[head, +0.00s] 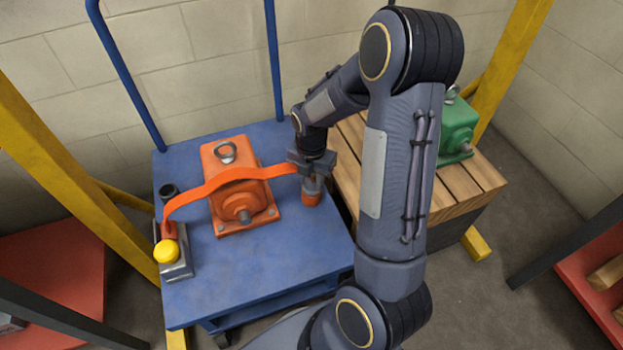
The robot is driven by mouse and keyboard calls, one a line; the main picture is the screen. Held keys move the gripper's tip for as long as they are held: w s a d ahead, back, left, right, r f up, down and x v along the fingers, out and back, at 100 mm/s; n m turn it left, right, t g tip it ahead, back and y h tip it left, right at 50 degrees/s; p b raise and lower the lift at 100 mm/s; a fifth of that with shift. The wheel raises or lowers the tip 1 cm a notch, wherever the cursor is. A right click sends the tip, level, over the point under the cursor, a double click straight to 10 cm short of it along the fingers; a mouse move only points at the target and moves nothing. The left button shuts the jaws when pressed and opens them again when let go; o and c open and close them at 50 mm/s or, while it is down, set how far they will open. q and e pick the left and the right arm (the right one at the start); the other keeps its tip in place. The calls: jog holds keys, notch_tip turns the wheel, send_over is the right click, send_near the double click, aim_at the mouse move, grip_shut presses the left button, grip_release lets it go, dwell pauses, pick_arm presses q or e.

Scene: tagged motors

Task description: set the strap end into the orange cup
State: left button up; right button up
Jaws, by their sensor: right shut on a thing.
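An orange strap (228,178) runs from a red fitting at the left of the blue cart, up over the orange motor (229,165), to my right gripper. My right gripper (312,178) is shut on the strap end and points down. The orange cup (311,198) stands on the cart right of the motor, directly below the gripper. The jaws hide the strap's tip and part of the cup, so I cannot tell whether the tip is inside the cup or above it. My left gripper is not in view.
The blue cart (275,260) has clear room in front of the motor. A green motor (457,130) stands on a wooden pallet (458,186) at right.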

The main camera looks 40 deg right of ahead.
jog(key=shift+f, duration=0.3)
jog(key=o, duration=1.1)
jog(key=shift+r, duration=0.1)
